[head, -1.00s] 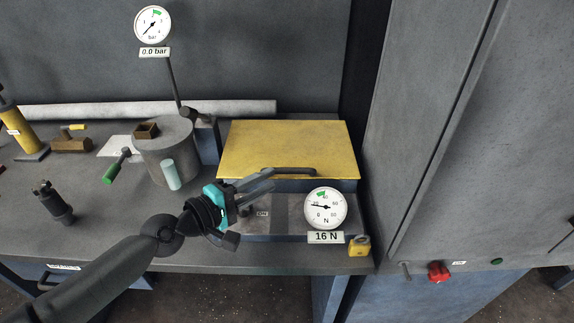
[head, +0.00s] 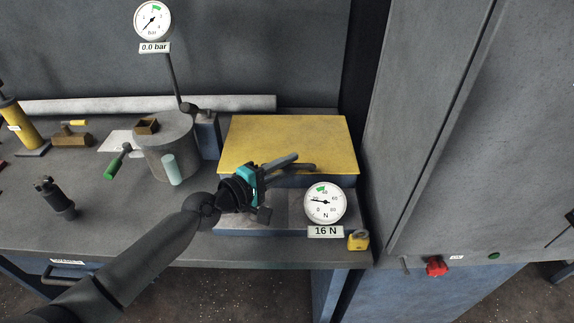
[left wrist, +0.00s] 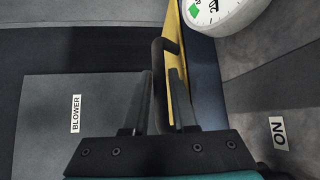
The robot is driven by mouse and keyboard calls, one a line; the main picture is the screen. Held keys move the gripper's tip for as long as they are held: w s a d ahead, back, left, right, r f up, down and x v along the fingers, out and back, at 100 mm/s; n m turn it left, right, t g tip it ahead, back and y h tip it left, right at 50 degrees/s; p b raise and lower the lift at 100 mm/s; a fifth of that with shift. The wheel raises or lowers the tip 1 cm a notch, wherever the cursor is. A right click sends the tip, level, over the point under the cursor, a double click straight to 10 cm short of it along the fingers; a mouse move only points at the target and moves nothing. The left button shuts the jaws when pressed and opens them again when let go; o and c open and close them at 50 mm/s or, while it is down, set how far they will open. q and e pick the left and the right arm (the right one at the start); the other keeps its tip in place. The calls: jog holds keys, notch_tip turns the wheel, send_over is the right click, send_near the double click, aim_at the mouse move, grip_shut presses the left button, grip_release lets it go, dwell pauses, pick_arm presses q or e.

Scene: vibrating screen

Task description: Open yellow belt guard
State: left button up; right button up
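The yellow belt guard (head: 285,138) is a flat yellow lid lying closed on its blue-grey box, right of centre in the head view. A dark bar handle (head: 306,167) sits at its front edge. My left gripper (head: 288,164) is at that front edge, by the handle. In the left wrist view the handle (left wrist: 158,68) runs between the two spread fingers of the left gripper (left wrist: 161,85); I cannot tell whether either touches it. The guard's yellow edge (left wrist: 176,55) shows near the right finger. My right gripper is in neither view.
A force gauge (head: 325,202) reading 16 N stands in front of the guard, close to my gripper. A yellow padlock-like block (head: 358,240) sits at the table's front corner. A grey cylinder (head: 166,147) stands left. A tall grey cabinet is at the right.

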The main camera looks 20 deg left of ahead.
pick_arm(q)
grip_shut()
dwell(1.2)
